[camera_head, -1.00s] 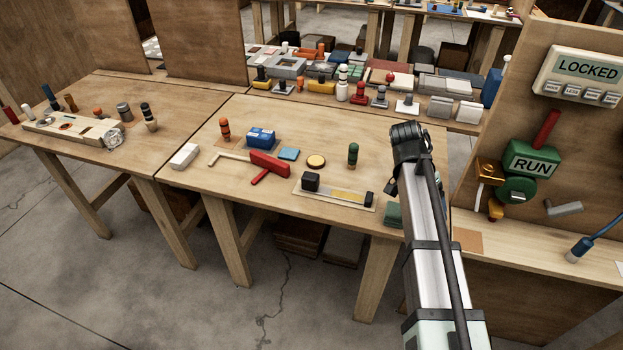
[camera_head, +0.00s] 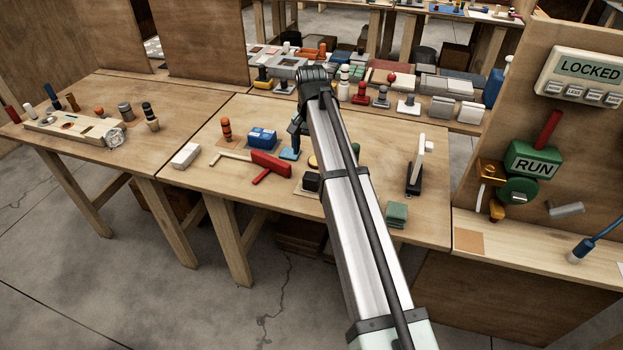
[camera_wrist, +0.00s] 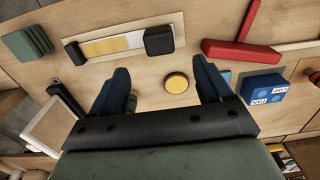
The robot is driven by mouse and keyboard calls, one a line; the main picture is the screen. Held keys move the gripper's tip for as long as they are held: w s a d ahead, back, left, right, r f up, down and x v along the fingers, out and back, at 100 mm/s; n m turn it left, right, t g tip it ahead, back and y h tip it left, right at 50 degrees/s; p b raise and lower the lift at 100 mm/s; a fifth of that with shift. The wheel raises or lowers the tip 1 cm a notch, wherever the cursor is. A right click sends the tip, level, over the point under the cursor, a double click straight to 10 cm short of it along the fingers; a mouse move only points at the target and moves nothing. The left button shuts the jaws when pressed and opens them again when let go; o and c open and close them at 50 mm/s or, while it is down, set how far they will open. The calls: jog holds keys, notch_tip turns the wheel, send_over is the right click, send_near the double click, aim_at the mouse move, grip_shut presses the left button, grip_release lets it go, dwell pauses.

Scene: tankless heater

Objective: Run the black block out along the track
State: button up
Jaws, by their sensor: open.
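The black block (camera_head: 312,183) sits on the table just left of my arm in the head view. In the wrist view the black block (camera_wrist: 159,40) is at the right end of a pale track with a yellow strip (camera_wrist: 112,46). A smaller black stop (camera_wrist: 75,53) is at the track's left end. My arm hides most of the track in the head view. My gripper (camera_wrist: 161,78) is open and empty over the table. In the wrist view the block lies beyond the fingertips, apart from them. In the head view my gripper (camera_head: 297,132) is partly hidden.
A yellow disc (camera_wrist: 177,83) lies between the fingers in the wrist view. A red T-shaped handle (camera_head: 270,165) and a blue box (camera_head: 262,138) are left of the block. A green stack (camera_head: 397,214) and an upright black-and-white piece (camera_head: 416,168) stand right of my arm.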

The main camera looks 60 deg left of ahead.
aim_at(312, 176)
notch_tip(312, 176, down, 12)
jog(key=shift+r, duration=0.2)
dwell(0.4)
jog(key=c, duration=1.4)
jog(key=w+d, duration=0.6)
jog(key=shift+w+d, duration=0.4)
jog(key=o, duration=1.4)
jog(key=shift+r, duration=0.15)
notch_tip(312, 176, up, 14)
jog(key=shift+f, duration=0.2)
